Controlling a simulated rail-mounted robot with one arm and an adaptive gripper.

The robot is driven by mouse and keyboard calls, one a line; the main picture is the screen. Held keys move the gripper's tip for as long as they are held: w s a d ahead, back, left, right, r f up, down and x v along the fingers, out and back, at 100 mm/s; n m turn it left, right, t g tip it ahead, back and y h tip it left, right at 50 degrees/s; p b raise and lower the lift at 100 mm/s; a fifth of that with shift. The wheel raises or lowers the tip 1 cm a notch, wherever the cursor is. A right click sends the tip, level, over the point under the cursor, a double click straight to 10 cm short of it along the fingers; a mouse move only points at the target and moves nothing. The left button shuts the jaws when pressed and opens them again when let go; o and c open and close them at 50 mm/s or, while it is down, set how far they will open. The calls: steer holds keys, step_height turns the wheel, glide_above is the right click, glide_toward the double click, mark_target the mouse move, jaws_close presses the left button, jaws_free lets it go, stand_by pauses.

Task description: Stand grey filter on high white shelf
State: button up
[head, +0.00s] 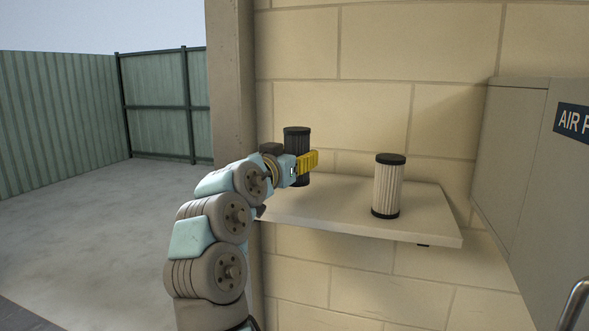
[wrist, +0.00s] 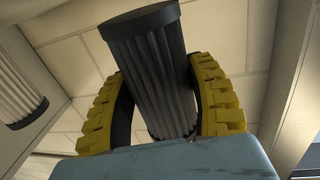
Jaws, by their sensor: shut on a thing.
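The grey filter (head: 296,142) is a dark pleated cylinder with black end caps. It is upright at the left end of the white shelf (head: 335,213). Its lower end is partly behind my gripper, and I cannot tell whether it touches the shelf or hangs just above it. My gripper (head: 308,162) has yellow fingers and is shut on the filter. In the wrist view the grey filter (wrist: 152,70) sits between the two curved yellow fingers (wrist: 165,105).
A cream pleated filter with black caps (head: 388,188) stands on the shelf to the right; its side shows at the left of the wrist view (wrist: 15,90). A grey cabinet (head: 512,150) is at the right. A post (head: 231,80) rises behind my arm. The shelf's middle is clear.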

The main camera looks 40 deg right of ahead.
steer(key=shift+w+f+p, duration=0.3)
steer(key=shift+w+f, duration=0.1)
steer(key=shift+f+p, duration=0.35)
steer(key=shift+f, duration=1.2)
steer(key=shift+f, duration=0.2)
steer(key=o, duration=1.2)
steer(key=shift+r, duration=0.15)
steer(key=shift+a, duration=0.1)
steer(key=b+v, duration=0.4)
steer(key=v, duration=0.7)
steer(key=shift+s+a, duration=0.15)
steer(key=shift+a, duration=0.2)
